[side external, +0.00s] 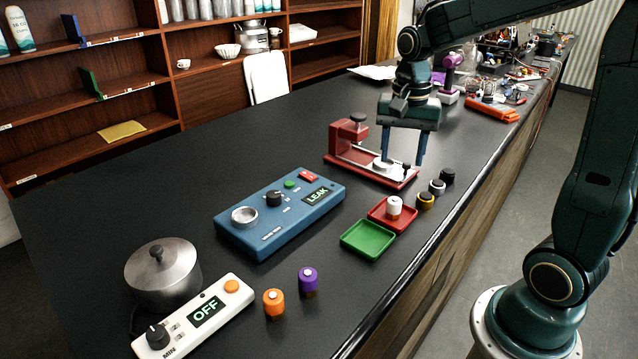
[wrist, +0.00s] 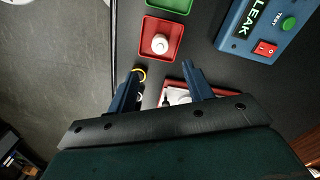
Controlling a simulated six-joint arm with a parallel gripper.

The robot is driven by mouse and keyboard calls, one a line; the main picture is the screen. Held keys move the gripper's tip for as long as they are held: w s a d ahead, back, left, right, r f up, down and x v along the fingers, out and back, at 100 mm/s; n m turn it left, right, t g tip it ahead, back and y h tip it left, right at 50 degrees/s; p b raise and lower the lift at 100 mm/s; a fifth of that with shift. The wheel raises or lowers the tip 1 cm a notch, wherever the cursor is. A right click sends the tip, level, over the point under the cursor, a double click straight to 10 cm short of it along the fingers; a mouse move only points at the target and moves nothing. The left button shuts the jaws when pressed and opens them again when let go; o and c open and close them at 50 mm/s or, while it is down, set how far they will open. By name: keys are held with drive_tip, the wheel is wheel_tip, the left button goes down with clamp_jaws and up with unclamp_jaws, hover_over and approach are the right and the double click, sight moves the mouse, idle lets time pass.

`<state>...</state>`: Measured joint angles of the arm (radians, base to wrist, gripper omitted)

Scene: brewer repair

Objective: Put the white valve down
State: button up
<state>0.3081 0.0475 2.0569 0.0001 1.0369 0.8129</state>
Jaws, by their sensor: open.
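The white valve (side external: 394,206) stands upright in the small red tray (side external: 376,219). In the wrist view the white valve (wrist: 160,44) sits inside the red tray (wrist: 147,28), ahead of my fingertips and apart from them. My gripper (side external: 403,162) is open, with its two blue fingers pointing down over the red clamp fixture (side external: 345,155), beyond the tray. The wrist view shows my gripper (wrist: 161,71) with its fingers spread and nothing held between them. The fixture is partly hidden behind my fingers in both views.
A green tray (side external: 368,240) adjoins the red tray. Black, grey and yellow knobs (side external: 425,201) line the counter edge. A blue tester (side external: 280,212) reading LEAK, a white OFF controller (side external: 195,315), a metal pot (side external: 163,275) and orange and purple valves (side external: 308,280) stand nearer.

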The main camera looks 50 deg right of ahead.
drive_tip(key=s+a+r+n+t, duration=0.2)
drive_tip(key=s+a+n, duration=0.3)
drive_tip(key=s+n, duration=0.1)
drive_tip(key=s+a+r+n+t, duration=0.3)
drive_tip(key=s+a+n, duration=0.2)
drive_tip(key=s+n, duration=0.1)
drive_tip(key=shift+s+r+n+t, duration=0.2)
drive_tip(key=shift+s+n+t, duration=0.15)
drive_tip(key=shift+s, duration=0.5)
